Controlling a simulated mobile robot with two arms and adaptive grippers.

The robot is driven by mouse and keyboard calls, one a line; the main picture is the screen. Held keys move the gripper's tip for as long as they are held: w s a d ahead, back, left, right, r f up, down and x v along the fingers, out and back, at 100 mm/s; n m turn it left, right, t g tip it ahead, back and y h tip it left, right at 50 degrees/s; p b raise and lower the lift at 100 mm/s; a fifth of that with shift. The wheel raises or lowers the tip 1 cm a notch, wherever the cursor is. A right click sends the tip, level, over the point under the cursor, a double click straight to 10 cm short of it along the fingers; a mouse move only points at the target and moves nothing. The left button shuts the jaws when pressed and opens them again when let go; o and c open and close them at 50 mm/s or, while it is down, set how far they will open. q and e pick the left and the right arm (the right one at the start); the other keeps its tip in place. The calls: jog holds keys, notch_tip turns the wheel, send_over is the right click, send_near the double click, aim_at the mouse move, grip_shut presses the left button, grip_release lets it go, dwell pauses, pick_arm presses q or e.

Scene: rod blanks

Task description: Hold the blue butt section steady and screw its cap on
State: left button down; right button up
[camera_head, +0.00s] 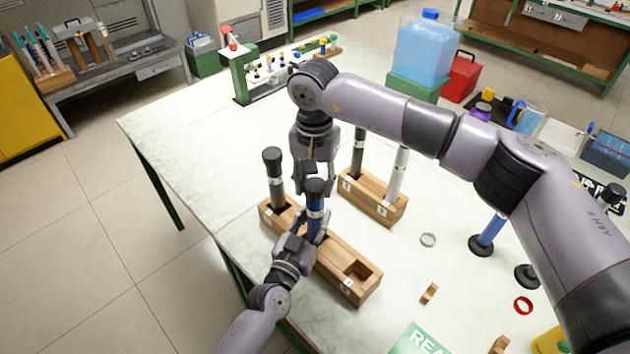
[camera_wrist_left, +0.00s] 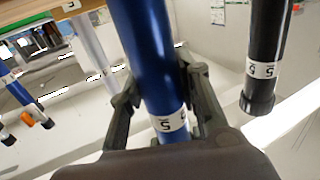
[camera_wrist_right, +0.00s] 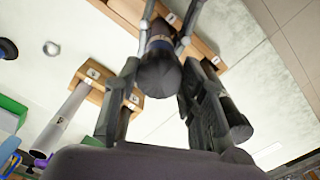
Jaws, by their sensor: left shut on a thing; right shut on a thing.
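The blue butt section (camera_head: 315,223) stands upright in the front wooden block (camera_head: 340,262), with a black cap (camera_head: 315,188) at its top. My left gripper (camera_head: 309,228) is shut on the blue section from the front. In the left wrist view the blue tube (camera_wrist_left: 150,60) runs between the fingers, with a white label marked 5. My right gripper (camera_head: 316,180) reaches down from above and is shut on the cap. In the right wrist view the dark round cap (camera_wrist_right: 159,74) lies between the fingers. The joint between cap and tube is too small to judge.
A black-capped dark rod (camera_head: 275,178) stands left in the same block; an empty socket is at its right end. A second block (camera_head: 370,205) holds a dark rod and a white rod (camera_head: 398,172) behind. A grey ring (camera_head: 428,240) lies on the table to the right.

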jog(key=m, duration=0.5)
jog(key=shift+m, duration=0.4)
jog(key=m, duration=0.3)
jog(key=shift+m, duration=0.3)
jog(key=m, duration=0.5)
jog(key=shift+m, duration=0.3)
jog(key=m, duration=0.3)
jog(key=shift+m, duration=0.4)
jog(key=m, duration=0.5)
jog(key=shift+m, duration=0.4)
jog(key=m, duration=0.3)
jog(key=shift+f+m, duration=0.1)
jog(key=shift+m, duration=0.3)
jog(key=m, duration=0.3)
jog(key=shift+m, duration=0.3)
jog(key=m, duration=0.5)
jog(key=shift+w, duration=0.1)
jog(key=o, duration=1.4)
jog(key=shift+c, duration=0.2)
